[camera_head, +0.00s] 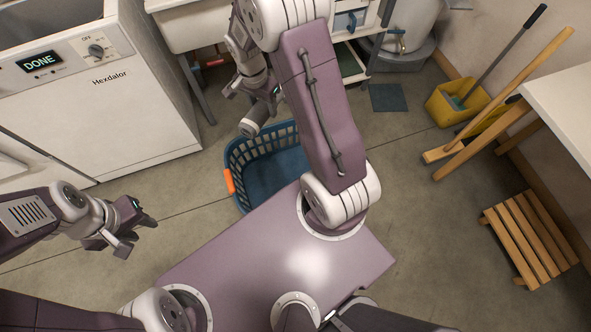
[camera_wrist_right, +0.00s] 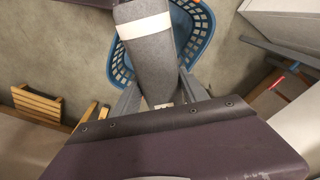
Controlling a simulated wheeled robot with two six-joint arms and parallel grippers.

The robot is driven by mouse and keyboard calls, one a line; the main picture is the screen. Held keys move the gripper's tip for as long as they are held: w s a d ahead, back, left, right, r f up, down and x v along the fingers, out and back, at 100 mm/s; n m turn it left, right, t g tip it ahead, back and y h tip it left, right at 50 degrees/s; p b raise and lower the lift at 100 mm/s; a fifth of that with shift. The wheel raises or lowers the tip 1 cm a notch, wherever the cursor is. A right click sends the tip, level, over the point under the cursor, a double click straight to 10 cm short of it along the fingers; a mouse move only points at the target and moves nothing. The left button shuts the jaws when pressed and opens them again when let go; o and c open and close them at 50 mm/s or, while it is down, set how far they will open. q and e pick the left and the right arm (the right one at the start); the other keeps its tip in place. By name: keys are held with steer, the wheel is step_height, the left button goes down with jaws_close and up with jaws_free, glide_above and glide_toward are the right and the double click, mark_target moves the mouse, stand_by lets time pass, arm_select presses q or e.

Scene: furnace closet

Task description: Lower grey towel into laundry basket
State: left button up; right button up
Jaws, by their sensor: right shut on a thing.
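The grey towel (camera_wrist_right: 146,58) is a long roll with a white band, seen in the right wrist view between the two fingers of my right gripper (camera_wrist_right: 160,92). In the head view the towel (camera_head: 249,128) shows only as a small end below the right gripper (camera_head: 262,100), at the upper left rim of the laundry basket. The laundry basket (camera_head: 235,160) is blue with lattice walls and an orange handle, and it stands on the floor. It also shows behind the towel in the right wrist view (camera_wrist_right: 120,66). My left gripper (camera_head: 128,230) is open and empty, left of the basket.
A white washing machine (camera_head: 120,110) reading DONE stands at the upper left. A white sink unit (camera_head: 190,30) is at the back. A yellow bucket (camera_head: 460,103) and a wooden slatted stool (camera_head: 530,240) are at the right. My right arm and base cover part of the basket.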

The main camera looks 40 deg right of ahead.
steer(key=d+f+m+b, duration=0.3)
steer(key=f+b, duration=0.5)
steer(key=f, duration=0.2)
steer(key=d+f+m+b, duration=0.3)
steer(key=f+b, duration=0.5)
steer(key=f, duration=0.3)
steer(key=w+d+f+m+g+b, duration=0.1)
steer(key=d+f+m+b, duration=0.2)
steer(key=f+b, duration=0.6)
step_height(320, 180, down, 2)
steer(key=shift+d+f, duration=0.1)
steer(key=shift+d, duration=0.85)
step_height(320, 180, down, 10)
steer(key=b, duration=0.9)
steer(key=shift+b, duration=0.3)
steer(key=shift+f+b, duration=6.8)
steer(key=shift+f, duration=5.25)
